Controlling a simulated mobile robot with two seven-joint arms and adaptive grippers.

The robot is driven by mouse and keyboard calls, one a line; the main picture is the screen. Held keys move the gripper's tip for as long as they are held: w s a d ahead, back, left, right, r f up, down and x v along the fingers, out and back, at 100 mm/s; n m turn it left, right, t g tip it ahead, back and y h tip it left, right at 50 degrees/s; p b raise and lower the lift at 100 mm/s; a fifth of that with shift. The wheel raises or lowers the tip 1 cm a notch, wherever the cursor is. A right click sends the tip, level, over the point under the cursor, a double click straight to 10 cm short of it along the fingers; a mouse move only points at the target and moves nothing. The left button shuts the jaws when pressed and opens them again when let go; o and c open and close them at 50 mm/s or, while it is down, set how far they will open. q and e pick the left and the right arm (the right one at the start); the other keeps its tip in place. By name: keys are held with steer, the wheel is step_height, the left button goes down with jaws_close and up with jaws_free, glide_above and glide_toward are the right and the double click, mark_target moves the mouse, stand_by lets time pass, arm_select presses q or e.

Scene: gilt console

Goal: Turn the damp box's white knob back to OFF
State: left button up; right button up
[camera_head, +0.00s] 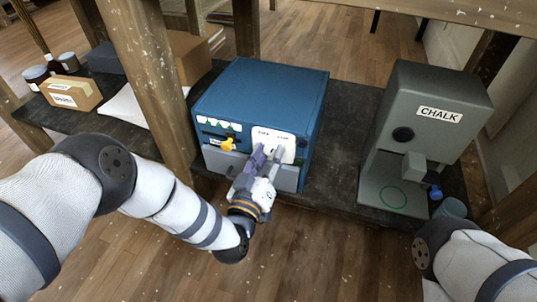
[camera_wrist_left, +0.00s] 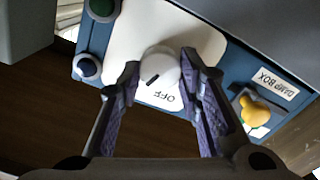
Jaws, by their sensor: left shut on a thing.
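The damp box (camera_head: 265,93) is a blue cabinet on the dark shelf, with a white panel on its front. In the left wrist view the white knob (camera_wrist_left: 161,66) stands on the white panel (camera_wrist_left: 131,37). It has a short dark mark, slanting on the side toward the OFF print (camera_wrist_left: 163,97); I cannot tell whether it lines up exactly. My left gripper (camera_head: 266,154) is at this panel, and in the wrist view its purple-padded fingers (camera_wrist_left: 160,75) are shut on the knob from both sides. In the head view the gripper hides the knob. My right gripper is out of view.
A yellow knob (camera_head: 228,145) sits left of the white panel; it also shows in the left wrist view (camera_wrist_left: 258,111). A grey CHALK machine (camera_head: 432,88) stands to the right. A wooden post (camera_head: 147,75) rises left of the box. Small boxes (camera_head: 72,92) and jars stand far left.

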arm_select(q)
steer(key=n, duration=0.5)
steer(key=shift+f+n, duration=0.15)
steer(key=shift+n, duration=0.15)
steer(key=n, duration=0.4)
steer(key=shift+n+b, duration=0.35)
steer(key=shift+n, duration=0.35)
steer(key=o, duration=1.1)
steer(key=shift+o, duration=0.2)
steer(key=v, duration=1.2)
